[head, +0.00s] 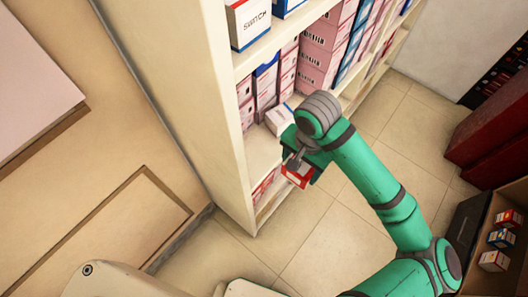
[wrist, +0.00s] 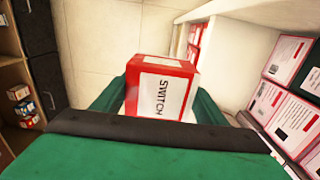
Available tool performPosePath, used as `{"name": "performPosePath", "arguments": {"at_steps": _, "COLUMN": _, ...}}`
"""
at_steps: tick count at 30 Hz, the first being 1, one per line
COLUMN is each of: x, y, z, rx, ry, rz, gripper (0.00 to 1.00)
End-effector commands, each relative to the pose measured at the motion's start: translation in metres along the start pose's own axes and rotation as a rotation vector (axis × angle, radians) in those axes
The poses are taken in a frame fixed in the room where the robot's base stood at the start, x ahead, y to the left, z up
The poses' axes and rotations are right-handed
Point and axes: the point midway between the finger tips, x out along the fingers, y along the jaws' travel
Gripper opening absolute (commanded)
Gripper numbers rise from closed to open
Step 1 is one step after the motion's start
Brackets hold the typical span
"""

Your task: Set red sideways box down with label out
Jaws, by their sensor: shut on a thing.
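A red box (wrist: 160,88) with a white label reading "SWITCH" is between the green fingers of my gripper (wrist: 165,105) in the wrist view. Its lettering runs sideways in that view. In the head view the red box (head: 298,174) shows partly below my gripper (head: 305,166), in front of the shelf unit (head: 225,110). My gripper is shut on the box and holds it off the shelf. A white box (head: 279,120) lies tilted on the middle shelf just behind the gripper. The arm hides part of the shelf.
Pink and blue boxes (head: 322,45) fill much of the middle shelf. A bare shelf patch (head: 262,150) lies left of the gripper. A "SWITCH" box (head: 248,22) stands on the upper shelf. A wooden crate (head: 478,243) with small boxes is at lower right. Floor tiles are clear.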

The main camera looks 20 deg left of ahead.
Motion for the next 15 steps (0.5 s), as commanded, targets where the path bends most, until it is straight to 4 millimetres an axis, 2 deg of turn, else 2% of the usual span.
{"name": "performPosePath", "arguments": {"at_steps": 3, "x": 0.0, "y": -0.025, "z": 0.001, "rx": -0.005, "ry": 0.0, "rz": 0.0, "gripper": 0.38}}
{"name": "performPosePath", "arguments": {"at_steps": 15, "x": 0.0, "y": -0.1, "z": 0.001, "rx": -0.006, "ry": 0.0, "rz": 0.0, "gripper": 0.38}}
